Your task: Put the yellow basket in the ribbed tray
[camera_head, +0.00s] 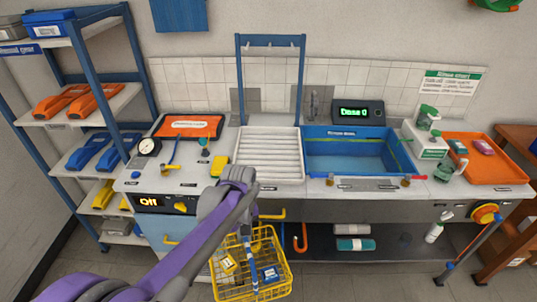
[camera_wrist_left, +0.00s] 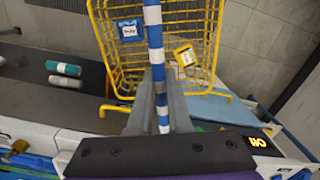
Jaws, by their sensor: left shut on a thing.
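The yellow basket (camera_head: 250,265) is a wire basket in front of the bench, below the counter top. It holds a small yellow box (camera_head: 228,263) and a small blue box (camera_head: 270,274). A blue-and-white striped bar, apparently its handle, crosses over it in the left wrist view (camera_wrist_left: 154,40). My left gripper (camera_wrist_left: 158,108) is shut on this bar, above the basket. In the head view my arm hides much of the gripper. The ribbed tray (camera_head: 267,153) is white, empty and set in the counter, behind and above the basket. My right gripper is out of view.
A blue basin (camera_head: 345,155) is right of the ribbed tray. A blue frame (camera_head: 241,85) rises behind the tray. A lower shelf (camera_head: 395,243) carries rolls.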

